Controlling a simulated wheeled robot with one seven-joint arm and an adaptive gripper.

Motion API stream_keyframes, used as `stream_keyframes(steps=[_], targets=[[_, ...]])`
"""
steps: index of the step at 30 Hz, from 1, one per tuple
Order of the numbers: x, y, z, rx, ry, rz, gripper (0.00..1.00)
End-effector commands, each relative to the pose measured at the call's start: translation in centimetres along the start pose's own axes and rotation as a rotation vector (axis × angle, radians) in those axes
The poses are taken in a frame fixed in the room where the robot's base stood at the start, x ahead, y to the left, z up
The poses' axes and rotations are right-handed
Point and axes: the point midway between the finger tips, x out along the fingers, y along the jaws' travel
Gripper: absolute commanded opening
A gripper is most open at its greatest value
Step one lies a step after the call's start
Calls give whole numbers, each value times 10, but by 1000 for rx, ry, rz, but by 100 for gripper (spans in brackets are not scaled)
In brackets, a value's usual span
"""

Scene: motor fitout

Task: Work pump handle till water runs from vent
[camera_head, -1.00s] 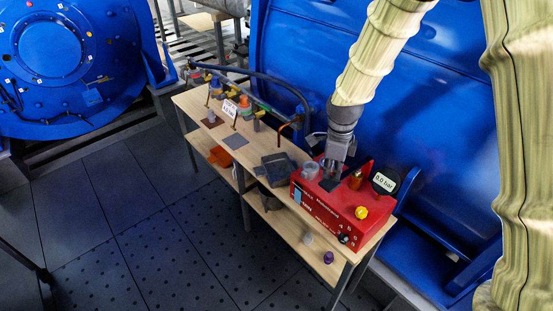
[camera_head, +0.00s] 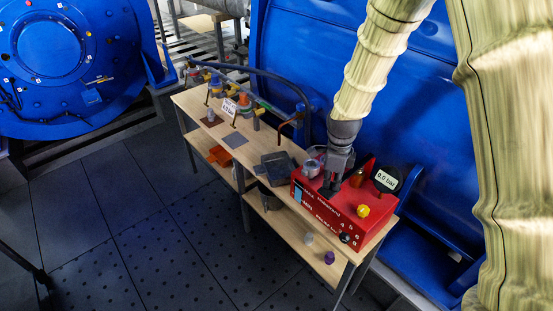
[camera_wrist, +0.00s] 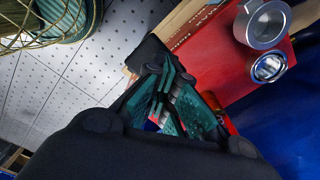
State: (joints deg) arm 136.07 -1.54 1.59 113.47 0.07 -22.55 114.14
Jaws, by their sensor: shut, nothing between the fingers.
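The red pump unit (camera_head: 325,215) sits on the near right end of the wooden bench; it also shows in the wrist view (camera_wrist: 225,50). Its gauge display (camera_head: 385,179) reads 0.0 bar. I cannot make out the pump handle, and my gripper hides part of the pump top. A copper bent pipe (camera_head: 289,126) stands behind; no running water is visible.
A grey tray (camera_head: 277,168) and a clear cup (camera_head: 311,168) are left of my gripper. Blue pipework with valves (camera_head: 243,108) runs along the bench back. A purple item (camera_head: 329,258) sits on the lower shelf. A large blue casing (camera_head: 300,50) stands close behind.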

Motion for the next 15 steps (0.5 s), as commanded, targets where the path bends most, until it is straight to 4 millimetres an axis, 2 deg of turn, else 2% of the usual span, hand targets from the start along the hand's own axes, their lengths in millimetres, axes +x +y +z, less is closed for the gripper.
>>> stream_keyframes(steps=[6, 11, 15], targets=[[20, -2, -2, 1, 2, 1, 0], [12, -2, -2, 0, 1, 0, 0], [-4, 0, -1, 2, 1, -1, 0]])
